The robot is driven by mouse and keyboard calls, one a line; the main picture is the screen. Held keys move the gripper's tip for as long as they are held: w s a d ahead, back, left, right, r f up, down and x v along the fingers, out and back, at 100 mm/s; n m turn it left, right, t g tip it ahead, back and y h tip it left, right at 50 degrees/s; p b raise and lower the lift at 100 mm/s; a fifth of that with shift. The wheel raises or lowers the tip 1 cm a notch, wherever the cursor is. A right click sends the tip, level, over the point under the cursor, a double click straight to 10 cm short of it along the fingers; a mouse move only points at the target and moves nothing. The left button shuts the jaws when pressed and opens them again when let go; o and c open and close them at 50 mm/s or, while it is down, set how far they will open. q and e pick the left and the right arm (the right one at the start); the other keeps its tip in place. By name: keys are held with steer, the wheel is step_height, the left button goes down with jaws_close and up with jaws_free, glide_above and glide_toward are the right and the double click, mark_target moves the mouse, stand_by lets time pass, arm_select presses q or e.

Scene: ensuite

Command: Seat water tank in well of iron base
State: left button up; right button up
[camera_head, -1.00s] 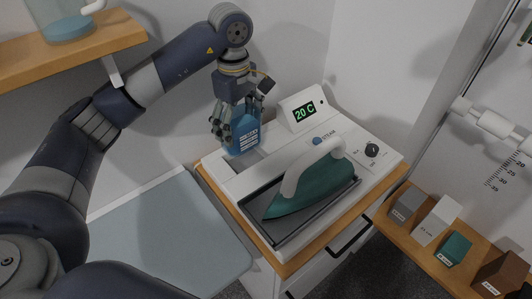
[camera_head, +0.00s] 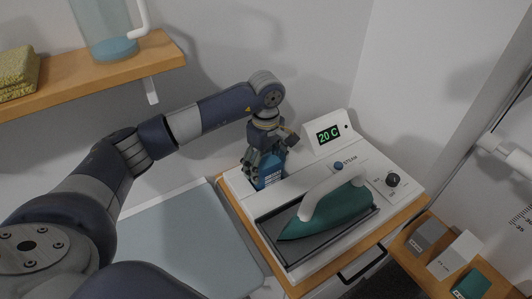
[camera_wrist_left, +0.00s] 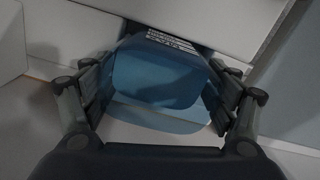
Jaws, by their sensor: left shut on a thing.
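The iron base (camera_head: 333,240) is a white station on a wooden-topped cabinet. The water tank (camera_head: 270,178) is blue with a white label and stands roughly upright at the base's back left, over the well (camera_head: 251,182). A dark part of the well shows beside its lower end; how deep the tank sits I cannot tell. My left gripper (camera_head: 264,167) is shut on the tank from above. In the left wrist view, its fingers (camera_wrist_left: 157,105) flank the blue tank (camera_wrist_left: 160,80) on both sides. My right gripper is not in view.
A green iron (camera_head: 335,210) with a white handle rests on the base's dark tray. A display (camera_head: 329,135) reads 20 C, near a dark knob (camera_head: 393,180). An ironing board (camera_head: 180,240) lies left. A shelf (camera_head: 100,75) with a jug (camera_head: 105,30) is above; a block shelf (camera_head: 415,262) is right.

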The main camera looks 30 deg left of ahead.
arm_select(q)
steer(key=shift+f, duration=0.2)
steer(key=shift+f, duration=0.1)
steer(key=shift+f, duration=0.1)
steer(key=o, duration=1.4)
